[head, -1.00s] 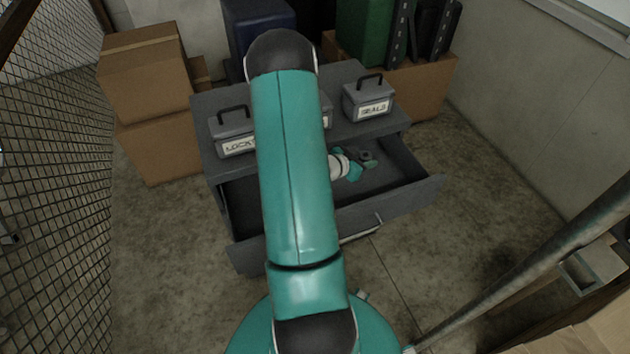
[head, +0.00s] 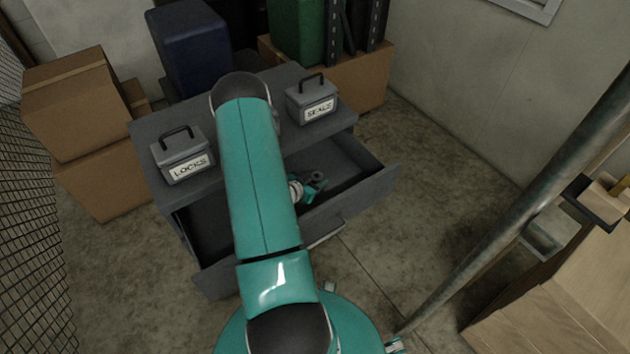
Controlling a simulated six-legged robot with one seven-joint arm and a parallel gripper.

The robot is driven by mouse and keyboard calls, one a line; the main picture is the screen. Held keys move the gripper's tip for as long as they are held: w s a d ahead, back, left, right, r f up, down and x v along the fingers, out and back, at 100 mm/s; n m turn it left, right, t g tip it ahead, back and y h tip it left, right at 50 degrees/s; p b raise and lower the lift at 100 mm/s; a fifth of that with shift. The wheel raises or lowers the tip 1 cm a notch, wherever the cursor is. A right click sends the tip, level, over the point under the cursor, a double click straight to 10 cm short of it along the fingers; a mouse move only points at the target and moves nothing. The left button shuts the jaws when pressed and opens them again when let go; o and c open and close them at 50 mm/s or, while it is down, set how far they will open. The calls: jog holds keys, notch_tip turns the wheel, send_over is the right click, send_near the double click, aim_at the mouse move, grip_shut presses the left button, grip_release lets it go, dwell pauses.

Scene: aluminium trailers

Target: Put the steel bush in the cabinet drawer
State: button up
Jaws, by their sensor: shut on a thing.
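The steel bush (head: 317,175) is a small dark grey ring, seen at the tip of my gripper (head: 314,184). My gripper is teal with a pale wrist and is shut on the bush. In the picture both lie over the open cabinet drawer (head: 352,206), towards its front panel. I cannot tell how high the bush is above the drawer floor. The grey cabinet (head: 202,112) stands ahead with this drawer pulled out. My arm hides the middle of the drawer and of the cabinet top.
A LOCKS box (head: 182,152) and a SEALS box (head: 313,98) stand on the cabinet. Cardboard boxes (head: 75,105) are stacked at left. A blue bin (head: 195,45) stands behind. A slanted metal pole (head: 510,210) and a wooden crate (head: 570,290) are at right.

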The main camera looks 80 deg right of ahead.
jog(key=shift+f, duration=0.4)
jog(key=shift+w+f, duration=0.1)
jog(key=shift+f, duration=0.35)
jog(key=shift+f, duration=0.1)
jog(key=o, duration=1.2)
jog(key=shift+f, duration=0.1)
jog(key=shift+c, duration=0.2)
jog(key=shift+a, duration=0.1)
jog(key=shift+r, duration=0.3)
jog(key=v, duration=1.2)
jog(key=shift+r, duration=0.3)
